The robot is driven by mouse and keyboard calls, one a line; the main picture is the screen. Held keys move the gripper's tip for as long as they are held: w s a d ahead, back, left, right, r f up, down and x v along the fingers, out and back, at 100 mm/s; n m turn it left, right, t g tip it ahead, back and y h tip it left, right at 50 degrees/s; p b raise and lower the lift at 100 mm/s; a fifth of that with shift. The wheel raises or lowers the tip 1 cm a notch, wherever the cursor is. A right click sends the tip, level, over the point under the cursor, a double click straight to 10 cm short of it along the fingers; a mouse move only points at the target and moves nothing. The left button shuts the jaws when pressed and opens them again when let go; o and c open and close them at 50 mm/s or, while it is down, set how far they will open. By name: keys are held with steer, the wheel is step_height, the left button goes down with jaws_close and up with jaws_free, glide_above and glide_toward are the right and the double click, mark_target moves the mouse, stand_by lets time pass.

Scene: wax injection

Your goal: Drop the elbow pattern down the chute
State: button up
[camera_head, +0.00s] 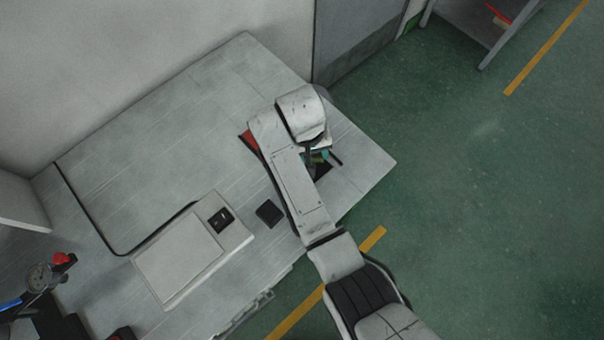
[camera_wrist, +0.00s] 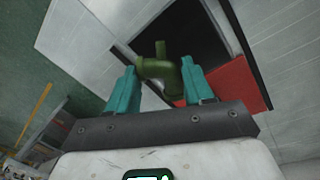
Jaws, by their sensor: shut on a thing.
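The elbow pattern (camera_wrist: 166,72) is an olive-green bent pipe piece, seen in the wrist view between the teal fingers of my gripper (camera_wrist: 159,67). My gripper is shut on it. Beyond it is a dark square opening (camera_wrist: 190,35) in the pale table top, which looks like the chute; the elbow overlaps its near edge in this view. How high the elbow is above it I cannot tell. In the head view my gripper (camera_head: 317,156) shows as a bit of teal under my arm, beside the dark opening (camera_head: 323,171); the elbow cannot be made out there.
A red panel (camera_wrist: 228,85) lies beside the opening, partly hidden by my arm in the head view (camera_head: 249,140). A small black block (camera_head: 269,212) and a white flat device (camera_head: 180,258) are on the table (camera_head: 150,150). The table's upper middle is clear.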

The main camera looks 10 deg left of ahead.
steer(key=shift+f+b, duration=1.2)
steer(key=shift+f, duration=1.2)
steer(key=o, duration=1.1)
steer(key=shift+r, duration=0.1)
steer(key=r, duration=0.3)
steer(key=a+r, duration=0.1)
steer(key=r, duration=0.6)
steer(key=shift+s+a+r+b, duration=0.15)
steer(key=shift+s+r+b, duration=0.1)
steer(key=shift+b, duration=0.1)
